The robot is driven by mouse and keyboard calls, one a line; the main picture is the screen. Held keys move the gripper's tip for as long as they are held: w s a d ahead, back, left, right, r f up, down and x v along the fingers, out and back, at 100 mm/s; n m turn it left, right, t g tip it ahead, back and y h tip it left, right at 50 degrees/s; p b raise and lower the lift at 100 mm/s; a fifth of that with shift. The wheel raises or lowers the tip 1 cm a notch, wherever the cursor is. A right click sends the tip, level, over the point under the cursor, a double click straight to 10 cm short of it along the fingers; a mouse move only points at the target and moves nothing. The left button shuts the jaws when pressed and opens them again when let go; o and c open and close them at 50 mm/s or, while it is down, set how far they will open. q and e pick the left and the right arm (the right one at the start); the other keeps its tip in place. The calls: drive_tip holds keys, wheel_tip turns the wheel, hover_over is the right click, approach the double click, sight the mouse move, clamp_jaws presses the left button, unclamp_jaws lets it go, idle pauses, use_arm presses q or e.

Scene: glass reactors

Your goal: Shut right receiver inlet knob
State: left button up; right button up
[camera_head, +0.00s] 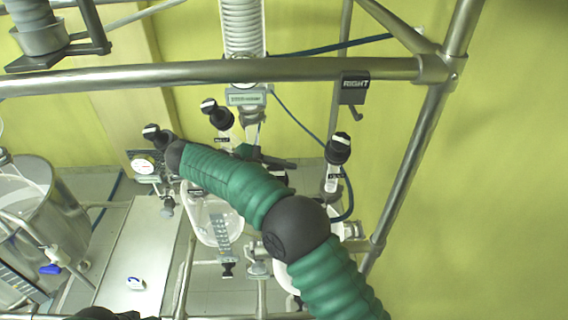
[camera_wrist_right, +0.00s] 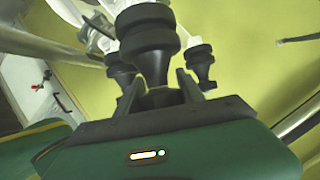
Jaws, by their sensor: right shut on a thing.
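My right arm comes in from the lower right in the head view and bends back at the wrist. My right gripper (camera_head: 282,163) is partly hidden behind my own forearm. In the right wrist view my right gripper (camera_wrist_right: 157,88) is shut on a black ribbed knob (camera_wrist_right: 148,38), with a finger on each side of its narrow neck. I cannot read which knob this is. In the head view, black-capped knobs on glass stand at centre (camera_head: 217,112), at left (camera_head: 155,135) and at right (camera_head: 338,149). My left gripper does not show.
A glass vessel (camera_head: 214,218) is below my forearm. A steel pot (camera_head: 50,205) stands at left. In the wrist view, another black knob (camera_wrist_right: 201,66) is close at right.

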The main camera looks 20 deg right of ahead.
drive_tip(key=m+g+y+p, duration=0.1)
drive_tip(key=p, duration=0.1)
drive_tip(key=m+g+y+p, duration=0.1)
drive_tip(key=m+p, duration=0.1)
drive_tip(key=shift+s+a+r+p, duration=0.2)
drive_tip(key=shift+p, duration=0.2)
drive_tip(key=shift+s+f+m+g+y+p, duration=0.1)
drive_tip(key=shift+f+m+g+y+p, duration=0.05)
drive_tip(key=shift+m+g+y+p, duration=0.4)
drive_tip(key=shift+c, duration=0.2)
drive_tip(key=shift+o, duration=0.2)
drive_tip(key=shift+a+f+m+g+y+p, duration=0.1)
drive_tip(key=shift+f+m+g+y+p, duration=0.15)
drive_tip(key=shift+y+p, duration=0.2)
drive_tip(key=shift+s, duration=0.1)
drive_tip(key=o, duration=1.4)
drive_tip(key=shift+c, duration=0.2)
